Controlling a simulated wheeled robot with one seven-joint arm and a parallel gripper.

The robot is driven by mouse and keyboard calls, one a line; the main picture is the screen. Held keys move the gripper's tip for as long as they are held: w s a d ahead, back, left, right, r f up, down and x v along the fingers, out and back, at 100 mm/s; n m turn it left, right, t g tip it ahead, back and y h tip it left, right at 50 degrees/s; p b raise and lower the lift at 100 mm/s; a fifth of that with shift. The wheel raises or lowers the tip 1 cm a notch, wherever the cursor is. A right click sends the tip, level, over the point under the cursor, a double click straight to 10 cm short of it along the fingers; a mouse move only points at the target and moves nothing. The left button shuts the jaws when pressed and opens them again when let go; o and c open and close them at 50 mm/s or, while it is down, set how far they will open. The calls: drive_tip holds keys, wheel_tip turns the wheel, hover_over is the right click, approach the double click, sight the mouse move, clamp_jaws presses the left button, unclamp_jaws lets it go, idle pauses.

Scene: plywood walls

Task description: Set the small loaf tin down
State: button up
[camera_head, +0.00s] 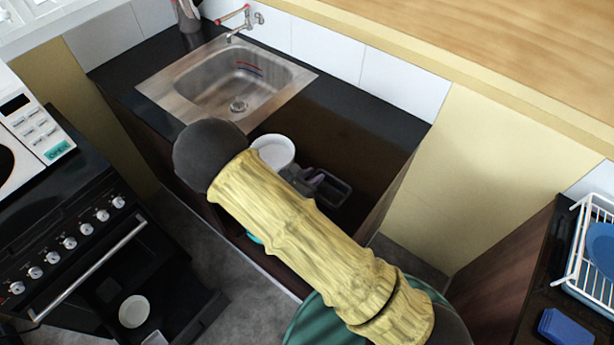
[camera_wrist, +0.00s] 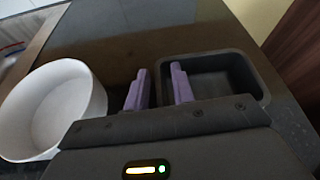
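The small loaf tin (camera_wrist: 222,99) is a dark, empty, rectangular tin with rounded corners, at the right in the wrist view. It appears upright and level on or just above a dark surface; contact underneath is hidden. In the head view it (camera_head: 336,192) shows just beyond my arm. My gripper (camera_wrist: 157,88) has two purple fingers with a clear gap between them. The right finger overlaps the tin's left end, and the left finger is outside it. I cannot tell whether either finger touches the tin. In the head view my forearm hides most of the gripper (camera_head: 312,180).
A white bowl (camera_wrist: 50,108) stands left of my fingers, close by; it also shows in the head view (camera_head: 272,151). A steel sink (camera_head: 235,82) lies behind. A stove (camera_head: 75,235) with its door open is at left, a dish rack (camera_head: 590,255) at right.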

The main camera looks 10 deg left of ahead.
drive_tip(key=b+v, duration=0.2)
drive_tip(key=v, duration=0.9)
drive_tip(key=shift+s+a+r+b, duration=0.1)
drive_tip(key=shift+s+a+b, duration=0.05)
drive_tip(key=shift+s+b, duration=0.2)
drive_tip(key=shift+w, duration=0.1)
drive_tip(key=s+d+r+m+g+y, duration=0.1)
drive_tip(key=d+r+m+g+y, duration=0.2)
drive_tip(key=d+m, duration=1)
drive_tip(key=s+d+r+m+g+y, duration=0.2)
drive_tip(key=d+r+m+g+y, duration=0.2)
drive_tip(key=d+m, duration=1)
drive_tip(key=shift+d+r+m+g, duration=0.3)
drive_tip(key=shift+r+m+g, duration=0.6)
drive_tip(key=shift+r+m, duration=0.95)
drive_tip(key=shift+r, duration=0.1)
